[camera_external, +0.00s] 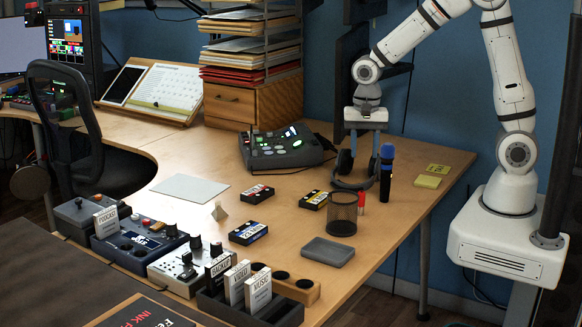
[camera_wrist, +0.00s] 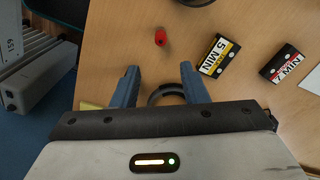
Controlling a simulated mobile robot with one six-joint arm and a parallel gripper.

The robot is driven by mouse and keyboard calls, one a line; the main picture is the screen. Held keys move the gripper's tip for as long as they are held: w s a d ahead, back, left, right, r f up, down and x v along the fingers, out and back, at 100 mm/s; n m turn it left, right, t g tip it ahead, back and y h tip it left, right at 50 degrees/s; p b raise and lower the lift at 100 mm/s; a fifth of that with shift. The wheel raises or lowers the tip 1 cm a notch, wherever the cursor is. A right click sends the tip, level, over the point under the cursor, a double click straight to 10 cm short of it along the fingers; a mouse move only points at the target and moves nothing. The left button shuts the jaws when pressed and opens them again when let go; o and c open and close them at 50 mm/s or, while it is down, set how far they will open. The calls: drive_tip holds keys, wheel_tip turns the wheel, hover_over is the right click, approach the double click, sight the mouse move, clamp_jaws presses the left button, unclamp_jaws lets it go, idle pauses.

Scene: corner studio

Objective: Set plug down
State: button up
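I cannot pick out a plug for certain in either view. My gripper (camera_external: 364,144) is above the right part of the desk, pointing down, and its two blue-grey fingers stand apart in the wrist view (camera_wrist: 160,78). No held object shows between them. Dark headphones (camera_external: 353,184) are below the gripper; part of their curved band (camera_wrist: 166,90) shows between the fingers. A small red cylinder (camera_external: 361,199) stands beside the mesh cup, and it also shows ahead of the fingers in the wrist view (camera_wrist: 160,38).
A blue-topped microphone (camera_external: 386,168) stands close right of the gripper. A telephone-like console (camera_external: 285,147) is to the left. Bare wood shows near the desk's right edge.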

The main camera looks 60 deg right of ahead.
drive_tip(key=s+d+r+n+t, duration=0.1)
drive_tip(key=s+d+r+n, duration=0.4)
drive_tip(key=s+n, duration=0.1)
drive_tip(key=s+d+r+n+t, duration=0.1)
drive_tip(key=s+d+r+n, duration=0.3)
drive_tip(key=s, duration=0.4)
drive_tip(key=shift+s+d+r+n+t, duration=0.3)
drive_tip(key=shift+s+d+r+n, duration=0.1)
drive_tip(key=shift+n, duration=0.5)
